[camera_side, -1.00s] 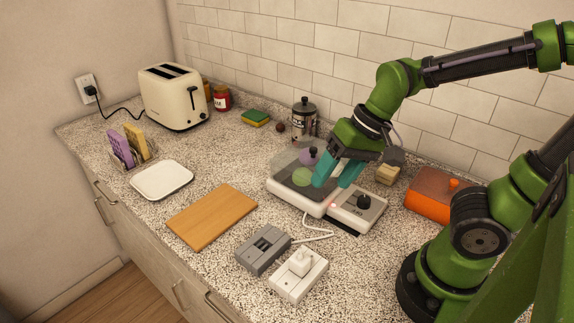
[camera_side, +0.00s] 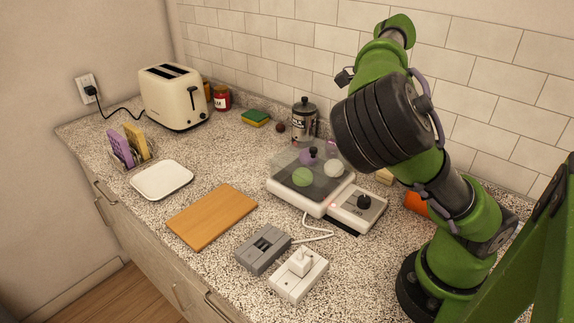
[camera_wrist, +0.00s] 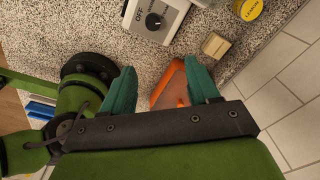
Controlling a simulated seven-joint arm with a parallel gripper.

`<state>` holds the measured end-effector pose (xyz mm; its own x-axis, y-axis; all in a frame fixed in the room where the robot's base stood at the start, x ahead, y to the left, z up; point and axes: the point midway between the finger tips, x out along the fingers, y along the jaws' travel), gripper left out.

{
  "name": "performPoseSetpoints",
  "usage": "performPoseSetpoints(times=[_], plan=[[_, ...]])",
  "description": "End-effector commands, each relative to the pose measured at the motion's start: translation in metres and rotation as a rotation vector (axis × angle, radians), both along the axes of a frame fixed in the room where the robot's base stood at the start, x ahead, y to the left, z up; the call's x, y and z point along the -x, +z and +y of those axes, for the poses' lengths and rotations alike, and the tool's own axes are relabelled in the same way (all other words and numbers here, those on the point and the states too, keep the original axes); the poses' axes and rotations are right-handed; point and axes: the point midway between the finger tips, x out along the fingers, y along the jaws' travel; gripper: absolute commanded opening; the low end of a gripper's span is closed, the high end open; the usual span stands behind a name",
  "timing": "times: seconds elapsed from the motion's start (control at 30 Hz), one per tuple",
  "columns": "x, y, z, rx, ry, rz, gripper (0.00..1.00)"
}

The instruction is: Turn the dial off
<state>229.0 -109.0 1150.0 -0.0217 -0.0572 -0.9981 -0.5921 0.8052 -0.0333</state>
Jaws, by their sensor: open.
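The dial (camera_side: 364,201) is a black round knob on the white control box at the right of the cooker-like appliance (camera_side: 318,205). A small reddish light glows on the appliance beside the box. In the wrist view the dial (camera_wrist: 153,21) is at the top, with the printed word OFF to its left. The direction it points is too small to read surely. My gripper (camera_wrist: 160,85) has its two teal fingers apart, below the dial in that view and not touching it. In the side view my arm hides the fingers.
An orange block (camera_wrist: 171,84) shows between my fingers in the wrist view; a tan block (camera_wrist: 216,45) and yellow-lidded jar (camera_wrist: 249,9) are nearby. Left of the appliance are a grey switch box (camera_side: 263,249), white socket block (camera_side: 299,275) and cutting board (camera_side: 212,216).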

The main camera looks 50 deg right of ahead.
Motion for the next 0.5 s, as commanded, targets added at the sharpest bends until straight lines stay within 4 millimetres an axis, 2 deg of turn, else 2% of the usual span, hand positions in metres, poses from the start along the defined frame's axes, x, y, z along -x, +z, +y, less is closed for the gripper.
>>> performPoseSetpoints(times=[0.1, 0.27, 0.5], plan=[[-0.004, 0.0, 0.009, -0.055, -0.101, -0.028, 0.6], [-0.004, -0.015, 0.01, -0.059, -0.114, -0.025, 0.6], [-0.003, -0.064, 0.01, -0.062, -0.112, -0.023, 0.6]])
